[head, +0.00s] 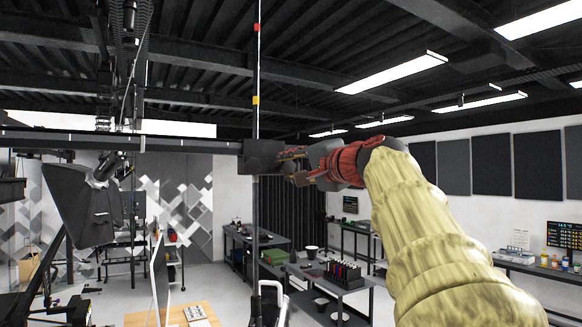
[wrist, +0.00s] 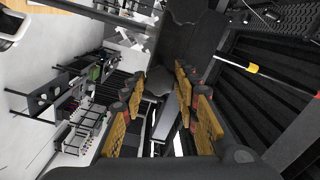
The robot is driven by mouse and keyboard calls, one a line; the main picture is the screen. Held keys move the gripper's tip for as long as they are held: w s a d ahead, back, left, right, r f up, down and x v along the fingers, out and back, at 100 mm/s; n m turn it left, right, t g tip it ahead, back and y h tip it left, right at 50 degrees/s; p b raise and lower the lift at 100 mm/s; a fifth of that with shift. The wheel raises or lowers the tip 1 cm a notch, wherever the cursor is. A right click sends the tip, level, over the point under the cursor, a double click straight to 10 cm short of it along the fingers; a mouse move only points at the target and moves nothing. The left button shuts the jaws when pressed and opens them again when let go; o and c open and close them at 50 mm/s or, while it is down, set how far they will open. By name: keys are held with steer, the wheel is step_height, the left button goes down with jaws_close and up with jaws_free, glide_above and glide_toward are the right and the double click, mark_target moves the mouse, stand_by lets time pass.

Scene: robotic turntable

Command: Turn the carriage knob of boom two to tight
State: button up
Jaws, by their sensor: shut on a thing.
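The boom (head: 120,143) is a dark horizontal bar running in from the left in the head view. Its end meets a dark block, the carriage (head: 262,156), at a thin vertical pole. The carriage fills the top middle of the wrist view (wrist: 192,40). A grey lobed knob (wrist: 159,80) sits below it, between the orange-padded fingers of my gripper (wrist: 158,84). My gripper is shut on the knob. In the head view my gripper (head: 287,165) reaches the carriage's right side, and its fingers hide the knob. No tightness mark is readable, and no boom number is visible.
The pole (head: 256,75) has red and yellow bands and passes close to my gripper. A softbox light (head: 85,200) hangs at the left. Below are a table with a rack of bottles (head: 343,272) and other workbenches. Ceiling beams and lamps are above.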

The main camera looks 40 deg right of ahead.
steer(key=shift+m, duration=1.2)
steer(key=o, duration=1.2)
steer(key=shift+c, duration=0.2)
steer(key=shift+s, duration=0.15)
steer(key=s+a, duration=0.2)
steer(key=s, duration=0.9)
steer(key=shift+s+a, duration=0.2)
steer(key=shift+s, duration=0.05)
